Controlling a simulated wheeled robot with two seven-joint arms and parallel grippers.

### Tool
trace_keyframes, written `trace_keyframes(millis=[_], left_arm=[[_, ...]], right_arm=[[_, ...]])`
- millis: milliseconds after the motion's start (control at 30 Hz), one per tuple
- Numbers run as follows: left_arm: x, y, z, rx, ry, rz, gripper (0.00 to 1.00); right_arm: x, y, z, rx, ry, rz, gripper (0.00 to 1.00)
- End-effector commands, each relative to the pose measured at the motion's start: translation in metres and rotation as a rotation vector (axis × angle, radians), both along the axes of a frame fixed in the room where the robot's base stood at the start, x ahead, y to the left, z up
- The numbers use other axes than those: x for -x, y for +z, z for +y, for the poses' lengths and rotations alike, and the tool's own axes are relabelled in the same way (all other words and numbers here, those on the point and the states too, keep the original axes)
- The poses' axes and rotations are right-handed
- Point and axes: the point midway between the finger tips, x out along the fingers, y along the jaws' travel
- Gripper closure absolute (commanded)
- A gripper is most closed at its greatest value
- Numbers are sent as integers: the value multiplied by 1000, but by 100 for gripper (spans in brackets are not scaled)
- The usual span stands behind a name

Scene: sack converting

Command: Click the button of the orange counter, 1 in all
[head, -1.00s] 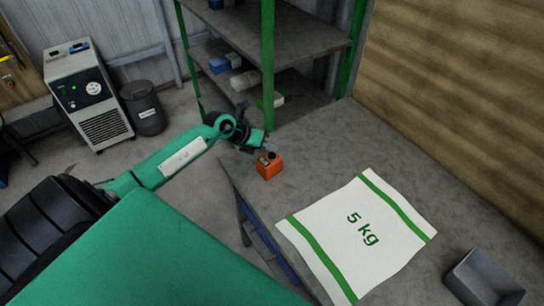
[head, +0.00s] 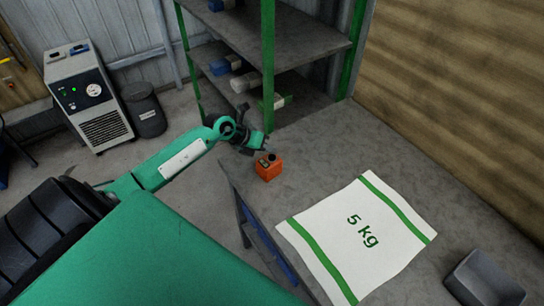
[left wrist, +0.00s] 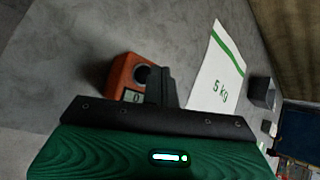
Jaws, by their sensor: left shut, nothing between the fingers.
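My left gripper (head: 265,147) is shut and empty, just above and behind the counter in the head view. In the left wrist view its shut fingers (left wrist: 166,88) appear beside the button and overlap the counter's right edge. I cannot tell whether they touch it. My right gripper is not in view.
A white sack marked 5 kg (head: 358,236) lies flat on the table (head: 310,150). A grey bin (head: 484,280) stands at the table's right. A green-framed shelf (head: 268,70) rises behind the table. The surface between counter and sack is clear.

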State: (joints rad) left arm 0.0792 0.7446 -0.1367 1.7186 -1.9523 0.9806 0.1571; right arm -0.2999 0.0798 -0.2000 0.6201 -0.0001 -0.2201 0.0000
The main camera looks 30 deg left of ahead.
Motion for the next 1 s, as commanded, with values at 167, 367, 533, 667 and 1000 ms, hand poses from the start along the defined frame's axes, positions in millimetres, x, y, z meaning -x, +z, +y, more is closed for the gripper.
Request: trace_keyframes(millis=[167, 367, 533, 667, 1000], left_arm=[[0, 0, 0, 0, 0, 0, 100], [0, 0, 0, 0, 0, 0, 100], [0, 0, 0, 0, 0, 0, 100], [0, 0, 0, 0, 0, 0, 100], [0, -8, 0, -1, 1, 0, 100]], right_arm=[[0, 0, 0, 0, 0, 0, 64], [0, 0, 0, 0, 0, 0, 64], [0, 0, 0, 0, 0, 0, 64], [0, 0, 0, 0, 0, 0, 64], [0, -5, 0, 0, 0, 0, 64]])
